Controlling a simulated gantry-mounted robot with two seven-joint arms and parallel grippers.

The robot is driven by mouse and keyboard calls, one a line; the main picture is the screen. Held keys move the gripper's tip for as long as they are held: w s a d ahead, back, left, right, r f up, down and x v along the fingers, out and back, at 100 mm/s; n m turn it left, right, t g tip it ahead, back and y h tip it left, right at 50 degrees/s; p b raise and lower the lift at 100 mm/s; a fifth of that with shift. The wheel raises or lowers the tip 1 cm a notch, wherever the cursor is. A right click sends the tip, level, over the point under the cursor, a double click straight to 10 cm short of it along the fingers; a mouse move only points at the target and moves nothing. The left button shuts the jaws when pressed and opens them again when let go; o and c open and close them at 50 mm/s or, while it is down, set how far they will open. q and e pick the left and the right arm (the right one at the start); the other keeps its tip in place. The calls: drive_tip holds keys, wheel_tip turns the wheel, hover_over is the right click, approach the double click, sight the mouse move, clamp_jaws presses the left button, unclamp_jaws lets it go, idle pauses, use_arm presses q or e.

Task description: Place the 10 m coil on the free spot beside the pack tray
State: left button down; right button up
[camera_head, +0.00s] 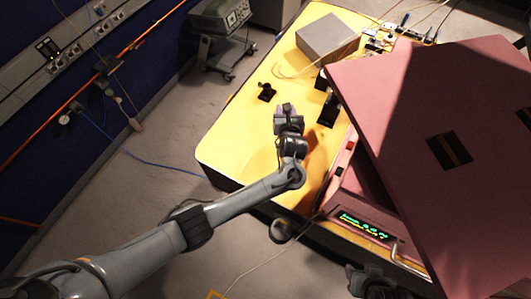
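My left gripper (286,108) is at the end of the grey arm reaching in from the left, over the yellow table (232,140). Its fingers are small and dark, and I cannot tell whether they are open or shut or hold anything. A small black object (267,92) lies on the table just left of it. Black blocks (328,110) stand just right of it. I cannot make out the 10 m coil or the pack tray for certain. My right gripper's fingers do not show; a dark mechanical part (375,284) is cut off at the bottom edge.
A large pink foam panel (450,95) covers the right side and hides what is beneath. A pink-cased instrument with a green display (365,226) sits at the front edge. A grey box (327,38) and thin yellow cables are at the back. The table's left part is clear.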

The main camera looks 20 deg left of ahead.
use_arm(q)
drive_tip(key=shift+w+d+r, duration=0.25)
drive_tip(key=shift+w+r, duration=0.05)
drive_tip(key=shift+w, duration=0.05)
drive_tip(key=shift+w+a, duration=0.1)
drive_tip(key=shift+a, duration=0.1)
drive_tip(key=shift+s+a+f, duration=0.75)
drive_tip(key=shift+a+f, duration=0.95)
drive_tip(key=shift+s+a+f, duration=0.75)
drive_tip(key=shift+a+f, duration=0.9)
drive_tip(key=shift+f, duration=0.05)
drive_tip(key=shift+s+a+f, duration=0.75)
drive_tip(key=shift+a+f, duration=0.95)
drive_tip(key=shift+f, duration=0.1)
drive_tip(key=c, duration=0.7)
unclamp_jaws()
